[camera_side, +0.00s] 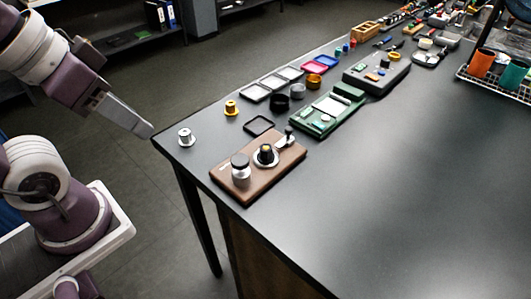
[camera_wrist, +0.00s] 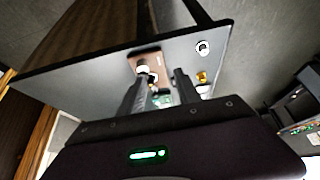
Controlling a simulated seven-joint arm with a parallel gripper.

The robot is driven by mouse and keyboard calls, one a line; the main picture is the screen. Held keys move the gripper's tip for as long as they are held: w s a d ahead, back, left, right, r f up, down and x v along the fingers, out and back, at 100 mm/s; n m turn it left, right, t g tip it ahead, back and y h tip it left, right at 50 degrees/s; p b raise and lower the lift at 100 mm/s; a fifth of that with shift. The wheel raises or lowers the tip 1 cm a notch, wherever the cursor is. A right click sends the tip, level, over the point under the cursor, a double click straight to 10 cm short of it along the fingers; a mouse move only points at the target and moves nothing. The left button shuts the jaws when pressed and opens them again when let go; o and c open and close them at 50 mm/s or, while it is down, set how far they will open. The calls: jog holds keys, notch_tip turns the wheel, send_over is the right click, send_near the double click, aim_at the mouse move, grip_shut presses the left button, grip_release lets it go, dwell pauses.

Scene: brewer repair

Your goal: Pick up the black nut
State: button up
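A short black cylindrical piece (camera_side: 281,102), which looks like the black nut, stands on the dark table between an empty grey tray and the green board. A similar grey piece (camera_side: 298,91) and a gold piece (camera_side: 313,81) stand behind it in a row. My gripper (camera_side: 147,131) is in the air off the table's left corner, well apart from the black piece. In the wrist view its two fingers (camera_wrist: 162,80) are spread with nothing held between them. I cannot make out the black piece in the wrist view.
Near the table corner are a silver knob (camera_side: 186,137), a gold knob (camera_side: 231,108), a black square frame (camera_side: 259,125) and a brown base (camera_side: 236,184) with upright fittings. A green board (camera_side: 322,122) lies close right of the black piece.

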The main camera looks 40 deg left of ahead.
jog(key=shift+o, duration=1)
jog(key=n+g, duration=0.6)
jog(key=n, duration=0.2)
send_over(266, 148)
jog(key=f, duration=0.9)
jog(key=shift+s+a+f, duration=0.15)
jog(key=shift+a+f, duration=0.1)
jog(key=f, duration=0.6)
jog(key=shift+w+d+f, duration=0.2)
jog(key=shift+f, duration=0.5)
grip_shut()
